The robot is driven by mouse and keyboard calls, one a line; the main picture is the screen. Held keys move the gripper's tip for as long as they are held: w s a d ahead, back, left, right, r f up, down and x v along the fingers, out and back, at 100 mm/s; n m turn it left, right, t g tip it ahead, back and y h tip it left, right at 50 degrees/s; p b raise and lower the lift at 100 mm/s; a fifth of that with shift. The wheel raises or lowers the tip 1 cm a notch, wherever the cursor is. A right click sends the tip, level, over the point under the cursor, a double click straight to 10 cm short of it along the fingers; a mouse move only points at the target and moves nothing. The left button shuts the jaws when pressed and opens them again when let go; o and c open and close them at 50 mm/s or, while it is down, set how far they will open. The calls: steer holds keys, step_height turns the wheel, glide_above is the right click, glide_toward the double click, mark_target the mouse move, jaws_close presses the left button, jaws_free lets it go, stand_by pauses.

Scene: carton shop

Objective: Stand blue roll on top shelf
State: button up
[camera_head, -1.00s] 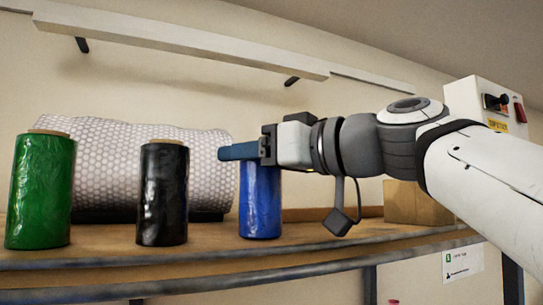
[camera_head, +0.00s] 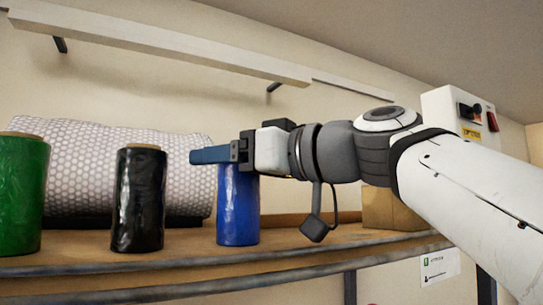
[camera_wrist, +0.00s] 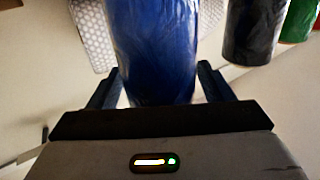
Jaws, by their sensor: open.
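The blue roll (camera_head: 238,211) stands upright on the wooden shelf board, right of the black roll. In the wrist view the blue roll (camera_wrist: 152,45) fills the space between my two fingers. My gripper (camera_head: 208,156) is level with the roll's upper part and hides its top end in the head view. My gripper (camera_wrist: 158,72) is open, with one finger on each side of the roll. I cannot tell whether either finger touches it.
The black roll (camera_head: 139,205) and green roll (camera_head: 20,195) stand to the left on the same shelf (camera_head: 180,262). A large bubble-wrap roll (camera_head: 90,160) lies behind them. A cardboard box (camera_head: 390,208) sits at the right. A metal rail runs along the shelf's front edge.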

steer(key=b+v, duration=0.4)
steer(key=v, duration=0.8)
stand_by(0.5)
